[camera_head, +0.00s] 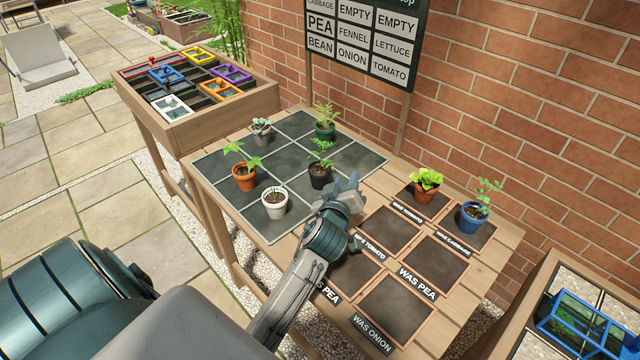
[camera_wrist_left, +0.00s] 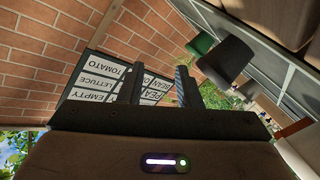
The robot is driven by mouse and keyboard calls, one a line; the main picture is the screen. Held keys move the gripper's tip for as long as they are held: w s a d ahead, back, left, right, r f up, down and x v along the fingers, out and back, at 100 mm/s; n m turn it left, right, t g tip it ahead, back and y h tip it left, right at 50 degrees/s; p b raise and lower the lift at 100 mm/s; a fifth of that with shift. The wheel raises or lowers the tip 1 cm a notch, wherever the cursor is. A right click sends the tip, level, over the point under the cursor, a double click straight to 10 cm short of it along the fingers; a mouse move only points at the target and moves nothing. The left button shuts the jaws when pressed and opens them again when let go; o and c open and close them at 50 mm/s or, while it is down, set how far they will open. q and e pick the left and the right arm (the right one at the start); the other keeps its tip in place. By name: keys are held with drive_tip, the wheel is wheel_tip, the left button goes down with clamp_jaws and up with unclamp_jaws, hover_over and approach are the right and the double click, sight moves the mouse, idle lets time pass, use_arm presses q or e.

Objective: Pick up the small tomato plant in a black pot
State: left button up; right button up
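The small tomato plant (camera_head: 321,150) has green leaves and stands in a black pot (camera_head: 319,178) on the dark tiled mat. My left gripper (camera_head: 350,186) is just right of the black pot, over the mat's right edge and low above the table. In the left wrist view the fingers (camera_wrist_left: 160,82) are spread apart with nothing between them. There the black pot (camera_wrist_left: 231,60) is tilted in the picture, to the right of both fingers. I cannot tell whether the gripper touches the pot. My right gripper is in neither view.
A white pot (camera_head: 275,204), an orange pot (camera_head: 244,178), a grey pot (camera_head: 261,134) and a green pot (camera_head: 325,130) share the mat. Another orange pot (camera_head: 425,186) and a blue pot (camera_head: 472,216) stand on right squares. A sign (camera_head: 366,40) hangs behind, before the brick wall.

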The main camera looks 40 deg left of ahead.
sight(320, 150)
use_arm(q)
drive_tip(key=s+a+r+m+y+b, duration=0.1)
drive_tip(key=s+a+r+m+y, duration=0.2)
drive_tip(key=s+a+m+y, duration=0.15)
drive_tip(key=shift+n+g, duration=0.25)
drive_tip(key=shift+g, duration=0.05)
drive_tip(key=shift+p+x, duration=1.4)
drive_tip(key=shift+x, duration=4.55)
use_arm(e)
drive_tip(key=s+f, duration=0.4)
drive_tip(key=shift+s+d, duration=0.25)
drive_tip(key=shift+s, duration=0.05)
use_arm(q)
drive_tip(key=shift+a, duration=0.1)
clamp_jaws()
